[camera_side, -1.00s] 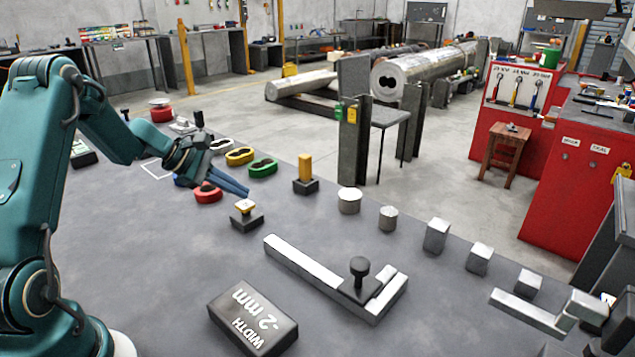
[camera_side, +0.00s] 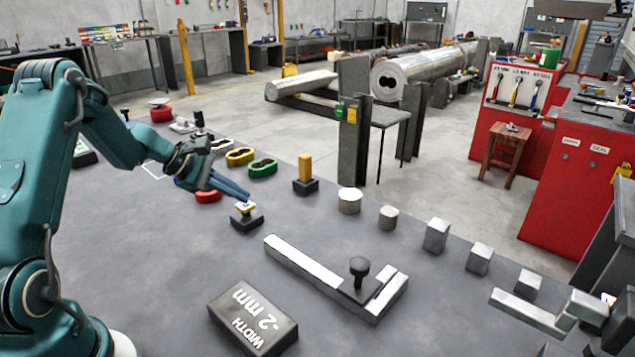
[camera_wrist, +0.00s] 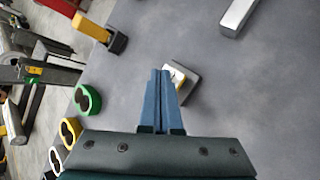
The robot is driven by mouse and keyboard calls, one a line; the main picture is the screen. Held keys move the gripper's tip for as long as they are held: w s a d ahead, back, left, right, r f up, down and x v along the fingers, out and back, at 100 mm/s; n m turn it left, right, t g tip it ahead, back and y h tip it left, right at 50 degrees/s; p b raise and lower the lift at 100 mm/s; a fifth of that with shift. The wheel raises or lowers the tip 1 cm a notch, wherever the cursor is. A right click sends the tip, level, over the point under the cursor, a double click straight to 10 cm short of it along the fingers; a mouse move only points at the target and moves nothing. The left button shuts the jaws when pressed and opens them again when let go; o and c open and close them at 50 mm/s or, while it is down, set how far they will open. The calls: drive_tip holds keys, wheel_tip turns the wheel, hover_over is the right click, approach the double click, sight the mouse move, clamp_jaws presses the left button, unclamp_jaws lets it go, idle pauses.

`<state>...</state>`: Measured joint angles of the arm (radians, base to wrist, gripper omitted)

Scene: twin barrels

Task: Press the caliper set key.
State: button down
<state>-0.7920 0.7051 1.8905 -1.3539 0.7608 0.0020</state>
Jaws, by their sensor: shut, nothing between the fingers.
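The set key, a small yellow-and-white cap (camera_side: 244,207) on a dark square base (camera_side: 247,221), stands on the grey bench. It also shows in the wrist view (camera_wrist: 178,77), partly hidden behind the fingers. My gripper (camera_side: 247,197) is shut and empty, its blue fingers slanting down to the right with the tips just over the key. In the wrist view the fingertips (camera_wrist: 161,71) overlap the key's left side. I cannot tell whether they touch it. The caliper (camera_side: 300,263), a pale bar with a dark knobbed slider, lies to the right. A dark block (camera_side: 252,318) reads "WIDTH .2 mm".
A red ring (camera_side: 207,196) sits beneath my fingers. Yellow (camera_side: 240,156) and green (camera_side: 263,167) twin-hole pieces lie behind. A yellow post on a dark base (camera_side: 305,172) and several metal blocks stand to the right.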

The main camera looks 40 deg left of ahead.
sight(239, 205)
drive_tip(key=shift+f, duration=0.3)
idle(0.5)
drive_tip(key=shift+r, duration=1)
drive_tip(key=shift+r, duration=2.5)
